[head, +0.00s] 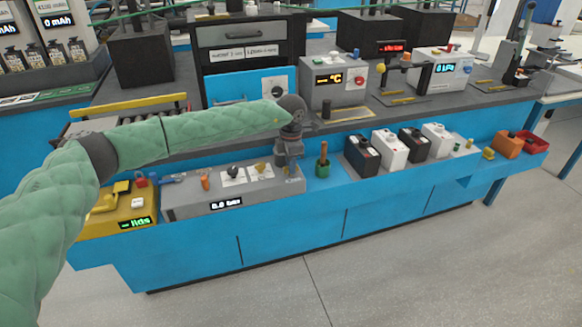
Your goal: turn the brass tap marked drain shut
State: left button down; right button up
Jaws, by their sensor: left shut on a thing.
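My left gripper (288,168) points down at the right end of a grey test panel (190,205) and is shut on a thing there. The gripper hides nearly all of that thing, which I take to be the brass tap; how far it is turned cannot be seen. A small label, too small to read, shows just below the fingers. On the same panel are a dark knob (233,171) and a brass-coloured knob (260,167), each on a white plate, and a display (226,204) that seems to read 0.0 bar. My right gripper is out of view.
A yellow box (115,213) with a green display stands left of the panel. Right of my gripper are a green pot (322,166), several black and white batteries (393,150) and a red tray (533,145). My left arm crosses above the bench. The floor in front is clear.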

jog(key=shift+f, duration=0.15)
pick_arm(q)
jog(key=c, duration=1.4)
grip_release()
jog(key=shift+c, duration=0.2)
